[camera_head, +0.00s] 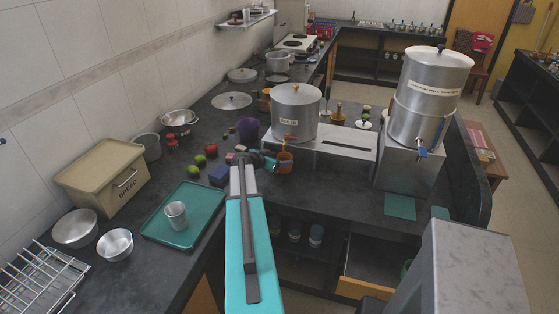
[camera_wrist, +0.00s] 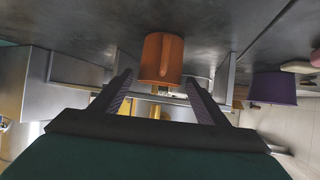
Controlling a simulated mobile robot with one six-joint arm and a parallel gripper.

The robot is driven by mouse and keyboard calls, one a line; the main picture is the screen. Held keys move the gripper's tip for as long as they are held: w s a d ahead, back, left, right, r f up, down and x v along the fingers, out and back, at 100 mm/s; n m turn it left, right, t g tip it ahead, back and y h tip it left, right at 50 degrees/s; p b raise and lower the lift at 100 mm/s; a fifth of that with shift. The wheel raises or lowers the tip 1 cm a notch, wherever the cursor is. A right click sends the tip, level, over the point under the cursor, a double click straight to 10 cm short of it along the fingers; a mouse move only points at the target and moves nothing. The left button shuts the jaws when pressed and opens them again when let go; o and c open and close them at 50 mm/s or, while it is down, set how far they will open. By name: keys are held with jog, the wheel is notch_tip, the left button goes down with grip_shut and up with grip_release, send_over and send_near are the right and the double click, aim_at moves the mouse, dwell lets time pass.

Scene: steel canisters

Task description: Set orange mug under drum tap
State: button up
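The orange mug (camera_head: 285,162) stands on the dark counter in front of the steel stand, below the lidded steel drum (camera_head: 296,112). A small orange-brown tap (camera_head: 289,138) shows low on the drum's front. My gripper (camera_head: 268,161) is just left of the mug in the head view. In the wrist view, which looks upside down, the mug (camera_wrist: 162,58) lies straight ahead, centred between the tips of my open gripper (camera_wrist: 158,80). A gap shows on each side of the mug; I cannot tell how far it reaches between the fingers.
A taller steel canister (camera_head: 428,95) with a blue tap (camera_head: 422,152) stands on a block at right. A purple cup (camera_head: 247,129), also in the wrist view (camera_wrist: 273,88), stands behind my gripper. Fruit and blocks lie left. A green tray (camera_head: 205,222) holds a metal cup (camera_head: 176,215).

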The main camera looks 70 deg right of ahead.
jog(key=shift+r+p, duration=0.2)
jog(key=shift+p, duration=0.1)
jog(key=shift+a, duration=0.3)
jog(key=b+v, duration=0.4)
jog(key=v, duration=0.7)
jog(key=shift+w+a, duration=0.15)
jog(key=shift+a, duration=0.05)
jog(key=shift+r, duration=0.3)
